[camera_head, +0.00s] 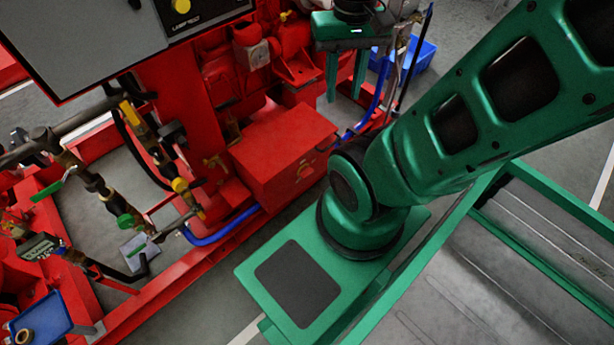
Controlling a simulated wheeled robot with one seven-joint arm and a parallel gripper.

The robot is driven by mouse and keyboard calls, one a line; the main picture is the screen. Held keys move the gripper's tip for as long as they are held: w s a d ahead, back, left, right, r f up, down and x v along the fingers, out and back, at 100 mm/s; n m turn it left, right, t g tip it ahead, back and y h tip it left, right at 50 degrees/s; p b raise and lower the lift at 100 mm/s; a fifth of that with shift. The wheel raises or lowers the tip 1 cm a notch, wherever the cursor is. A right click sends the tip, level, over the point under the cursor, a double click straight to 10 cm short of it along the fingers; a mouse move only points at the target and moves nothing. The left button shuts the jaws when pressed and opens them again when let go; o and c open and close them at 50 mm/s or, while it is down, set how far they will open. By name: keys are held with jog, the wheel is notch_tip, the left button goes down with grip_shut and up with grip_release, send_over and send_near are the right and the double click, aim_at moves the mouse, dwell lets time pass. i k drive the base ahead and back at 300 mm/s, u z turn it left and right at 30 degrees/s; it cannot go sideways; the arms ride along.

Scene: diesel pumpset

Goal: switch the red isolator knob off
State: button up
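I cannot pick out the red isolator knob in the head view. The grey control panel (85,38) is cut off by the top edge, and its black section shows a yellow round part (181,5). My gripper (344,96) is at the top centre, to the right of the panel, with its two green fingers pointing down. The fingers are apart with a gap between them, and I see nothing held. The gripper appears in front of the red machinery, clear of the panel in the picture.
A red box (283,150) sits low on the pumpset. Pipes and valves with green and yellow handles (48,190) fill the left side. A blue bin (412,55) stands on the floor behind the gripper. A blue tray (40,322) is at lower left. Grey floor (215,305) shows in front.

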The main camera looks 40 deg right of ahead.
aim_at(306, 171)
jog(key=z, duration=0.25)
jog(key=k, duration=0.95)
jog(key=z, duration=0.35)
